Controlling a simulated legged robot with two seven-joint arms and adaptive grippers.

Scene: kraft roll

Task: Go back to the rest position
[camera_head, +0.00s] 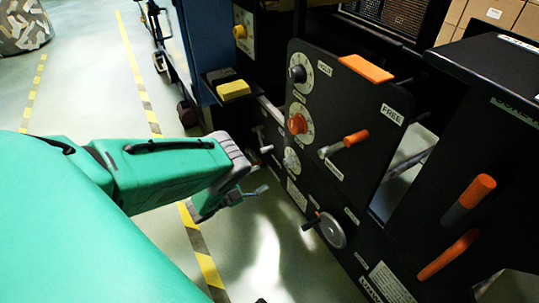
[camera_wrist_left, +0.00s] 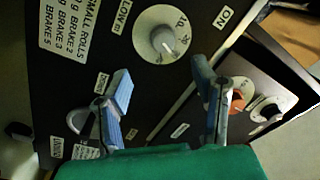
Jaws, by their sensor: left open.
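My left arm (camera_head: 165,175) is green and reaches in from the left of the head view. Its gripper (camera_head: 256,176) is in front of the lower left part of a black control panel (camera_head: 330,95). In the left wrist view, the two blue-grey fingers (camera_wrist_left: 163,90) stand wide apart with nothing between them. Behind them are the panel's white dial (camera_wrist_left: 165,35) and printed labels. I cannot tell whether a finger touches the panel. My right gripper is not in view.
The panel carries an orange knob (camera_head: 298,124), an orange-tipped lever (camera_head: 345,143) and a round handwheel (camera_head: 331,230). A second black unit with orange handles (camera_head: 470,198) stands at right. A yellow block (camera_head: 233,90) sticks out behind the gripper. Pale floor at left is open.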

